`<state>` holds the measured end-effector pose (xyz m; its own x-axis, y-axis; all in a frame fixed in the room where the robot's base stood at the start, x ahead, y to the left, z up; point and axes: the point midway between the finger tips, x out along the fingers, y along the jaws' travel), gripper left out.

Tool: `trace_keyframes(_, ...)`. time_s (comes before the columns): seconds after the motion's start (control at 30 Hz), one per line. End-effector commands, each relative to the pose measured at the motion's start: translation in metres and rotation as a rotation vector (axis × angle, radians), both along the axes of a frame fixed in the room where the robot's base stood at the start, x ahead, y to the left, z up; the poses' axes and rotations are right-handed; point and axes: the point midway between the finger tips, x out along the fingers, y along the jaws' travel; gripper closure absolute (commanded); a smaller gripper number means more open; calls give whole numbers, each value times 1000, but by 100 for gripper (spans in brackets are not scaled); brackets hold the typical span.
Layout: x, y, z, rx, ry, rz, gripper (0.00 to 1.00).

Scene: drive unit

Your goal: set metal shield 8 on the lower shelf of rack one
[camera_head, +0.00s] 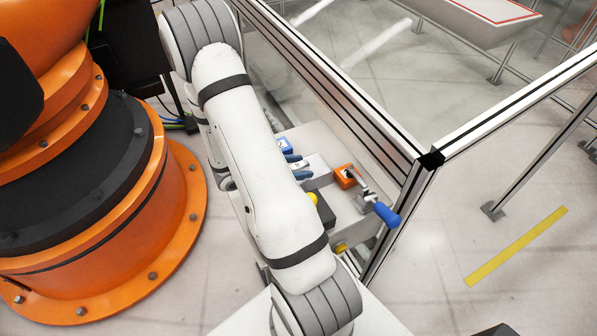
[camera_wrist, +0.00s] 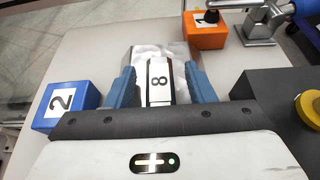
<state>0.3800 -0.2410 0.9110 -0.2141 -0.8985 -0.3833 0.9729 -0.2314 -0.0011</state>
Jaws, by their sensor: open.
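Metal shield 8 (camera_wrist: 158,75) is a shiny silver piece with a black "8" on its raised middle. It sits on a light grey surface (camera_wrist: 90,45). It also shows small in the head view (camera_head: 314,164). My gripper (camera_wrist: 160,70) is open, with one blue finger on each side of the shield's raised middle. I cannot tell whether the fingers touch it. In the head view my gripper (camera_head: 298,166) is partly hidden behind my arm. I cannot make out rack one or its lower shelf in either view.
A blue block marked 2 (camera_wrist: 65,105) stands left of the shield. An orange block (camera_wrist: 204,32) and a clamp with a blue handle (camera_head: 385,214) stand to its right. A metal-framed fence (camera_head: 345,100) runs close beside. A large orange robot base (camera_head: 110,255) fills the left.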

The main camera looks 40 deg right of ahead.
Motion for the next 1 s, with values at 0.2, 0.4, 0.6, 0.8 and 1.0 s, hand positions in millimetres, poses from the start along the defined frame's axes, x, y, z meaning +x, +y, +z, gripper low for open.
trace_keyframes(0.2,-1,-5,-2,0,0,1,51)
trace_keyframes(0.4,-1,-5,-2,0,-1,0,61)
trace_keyframes(0.6,-1,-5,-2,0,-1,-1,77)
trace_keyframes(0.8,-1,-5,-2,0,-1,-1,93)
trace_keyframes(1.0,-1,-5,-2,0,-1,-2,100)
